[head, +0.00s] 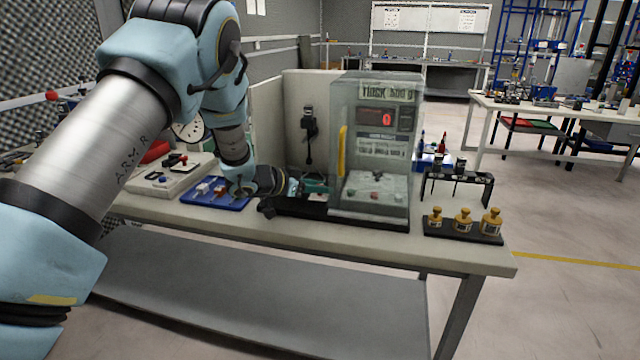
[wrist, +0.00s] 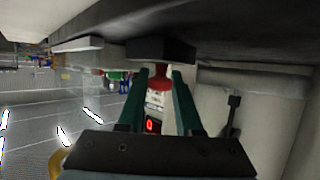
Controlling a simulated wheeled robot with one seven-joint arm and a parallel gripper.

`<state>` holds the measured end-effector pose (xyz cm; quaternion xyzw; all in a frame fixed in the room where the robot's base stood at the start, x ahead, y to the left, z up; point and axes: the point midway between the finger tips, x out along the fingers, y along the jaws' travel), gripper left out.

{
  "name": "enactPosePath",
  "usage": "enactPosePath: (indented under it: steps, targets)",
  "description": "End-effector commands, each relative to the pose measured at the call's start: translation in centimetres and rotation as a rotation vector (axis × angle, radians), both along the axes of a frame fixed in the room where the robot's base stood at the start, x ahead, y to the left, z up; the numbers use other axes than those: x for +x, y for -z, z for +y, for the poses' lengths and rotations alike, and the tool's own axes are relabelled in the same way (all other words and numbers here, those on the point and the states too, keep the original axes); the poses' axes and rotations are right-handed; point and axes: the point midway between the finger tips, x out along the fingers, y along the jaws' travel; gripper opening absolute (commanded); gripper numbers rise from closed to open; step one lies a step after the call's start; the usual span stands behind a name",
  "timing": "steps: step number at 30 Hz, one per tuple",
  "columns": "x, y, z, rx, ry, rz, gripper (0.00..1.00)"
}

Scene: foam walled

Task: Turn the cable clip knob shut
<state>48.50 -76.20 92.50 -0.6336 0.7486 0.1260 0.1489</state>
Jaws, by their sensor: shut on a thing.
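The red knob (wrist: 160,82) sits against a dark block (wrist: 162,50) in the wrist view. My gripper (wrist: 160,76) has its two teal fingers on either side of the knob, closed on it. In the head view my gripper (head: 318,184) reaches right from my wrist, low over the table beside the glass-sided case (head: 368,205). The knob cannot be made out in the head view. The cable and the inside of the clip cannot be made out in either view.
The case, with a red display (head: 375,118) and a yellow handle (head: 342,150), stands close right of my gripper. A blue tray (head: 213,204) lies to the left. Brass weights (head: 463,220) stand on a black base at the table's right end. A pale panel rises behind.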

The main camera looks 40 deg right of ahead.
Motion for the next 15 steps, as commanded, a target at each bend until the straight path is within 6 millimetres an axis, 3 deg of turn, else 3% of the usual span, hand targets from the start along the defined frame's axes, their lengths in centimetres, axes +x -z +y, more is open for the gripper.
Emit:
enactPosePath:
  steps: [6, 15]
  targets:
    - [0.05, -0.29, -0.1, -0.004, 0.14, 0.0, 0.0]
    - [-0.02, -0.09, -0.01, -0.002, 0.179, 0.0, 0.0]
